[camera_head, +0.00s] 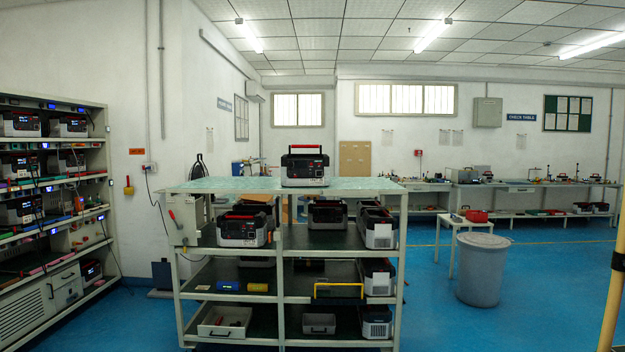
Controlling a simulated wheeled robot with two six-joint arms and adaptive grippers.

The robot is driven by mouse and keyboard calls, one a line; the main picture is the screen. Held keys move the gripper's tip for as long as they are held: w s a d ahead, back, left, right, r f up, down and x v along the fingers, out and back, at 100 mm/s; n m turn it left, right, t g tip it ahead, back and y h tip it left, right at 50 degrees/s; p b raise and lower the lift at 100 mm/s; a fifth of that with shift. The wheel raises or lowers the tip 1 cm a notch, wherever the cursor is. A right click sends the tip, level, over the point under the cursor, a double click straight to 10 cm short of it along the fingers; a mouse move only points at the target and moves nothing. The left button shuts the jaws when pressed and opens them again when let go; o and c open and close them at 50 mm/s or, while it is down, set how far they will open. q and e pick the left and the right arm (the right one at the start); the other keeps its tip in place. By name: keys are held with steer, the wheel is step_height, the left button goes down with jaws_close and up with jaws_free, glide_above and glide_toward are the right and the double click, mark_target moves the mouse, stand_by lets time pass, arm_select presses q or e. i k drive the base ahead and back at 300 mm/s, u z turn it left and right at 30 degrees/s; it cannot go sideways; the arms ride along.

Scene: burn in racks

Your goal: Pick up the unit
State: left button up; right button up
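A black and grey unit (305,167) with a top handle and a red-marked front stands upright on the green top (240,185) of the shelf cart, near its middle. Similar units sit on the shelf below: one at the left (246,224), one in the middle (327,214) and one at the right (376,228). More units stand at the right of the lower shelves (377,277). The frame does not show which unit is meant. Neither of my grippers is in view.
The burn-in rack (100,152) at the left holds several units with cables. A grey bin (481,270) and a small white table (448,240) stand right of the cart. A yellow post (612,290) is at the right edge. Blue floor (540,290) between is clear.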

mark_target(296, 171)
steer(key=z, duration=0.1)
steer(key=i, duration=1.95)
steer(key=z, duration=0.1)
steer(key=k, duration=0.55)
steer(key=z, duration=0.95)
steer(key=i, duration=0.95)
steer(key=z, duration=0.35)
steer(key=i, duration=1.2)
steer(key=u, duration=0.6)
